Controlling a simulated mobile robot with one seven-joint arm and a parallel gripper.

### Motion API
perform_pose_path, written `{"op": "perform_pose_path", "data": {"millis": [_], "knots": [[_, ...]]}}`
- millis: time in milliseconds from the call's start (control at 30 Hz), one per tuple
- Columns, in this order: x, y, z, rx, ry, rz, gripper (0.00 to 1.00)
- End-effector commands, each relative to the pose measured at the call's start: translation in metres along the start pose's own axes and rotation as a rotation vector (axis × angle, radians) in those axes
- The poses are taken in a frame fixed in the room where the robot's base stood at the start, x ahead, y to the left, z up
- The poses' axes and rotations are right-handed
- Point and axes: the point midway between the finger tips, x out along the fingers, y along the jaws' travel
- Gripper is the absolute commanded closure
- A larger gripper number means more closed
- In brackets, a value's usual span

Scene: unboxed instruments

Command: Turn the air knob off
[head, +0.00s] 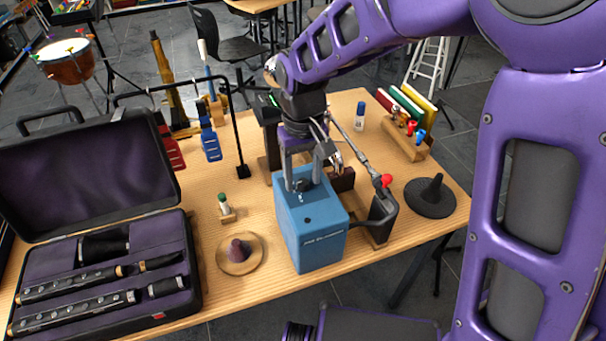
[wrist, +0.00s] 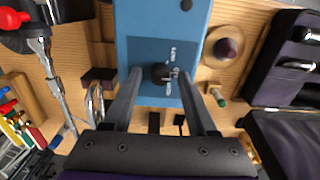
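The blue box (head: 312,232) stands on the wooden table, with small lettering on its front. Its dark air knob (wrist: 162,73) is on the top face with white markings around it, partly unreadable. In the head view the knob (head: 301,185) is small and partly hidden by my gripper. My gripper (head: 303,182) points down over the box top. In the wrist view my gripper (wrist: 161,74) is open, with one finger on each side of the knob and a visible gap on both sides. Whether the fingertips reach down to knob height is hard to tell.
A red-tipped metal arm (head: 386,180) and a dark cone stand (head: 431,197) are right of the box. An open instrument case (head: 100,275) fills the left side.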

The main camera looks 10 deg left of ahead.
Motion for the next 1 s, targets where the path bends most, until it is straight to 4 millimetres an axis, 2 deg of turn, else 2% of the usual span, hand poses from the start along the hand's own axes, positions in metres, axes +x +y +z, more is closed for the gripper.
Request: {"op": "perform_pose_path", "data": {"millis": [267, 433, 567, 800, 1000], "knots": [[0.0, 0.0, 0.0, 0.0, 0.0, 0.0, 0.39], [-0.013, 0.0, -0.001, 0.0, 0.002, 0.0, 0.39], [-0.038, 0.0, -0.001, 0.001, 0.005, 0.0, 0.39], [-0.099, 0.0, -0.001, 0.001, 0.005, 0.0, 0.39], [-0.142, 0.0, -0.001, 0.001, 0.003, 0.001, 0.39]]}}
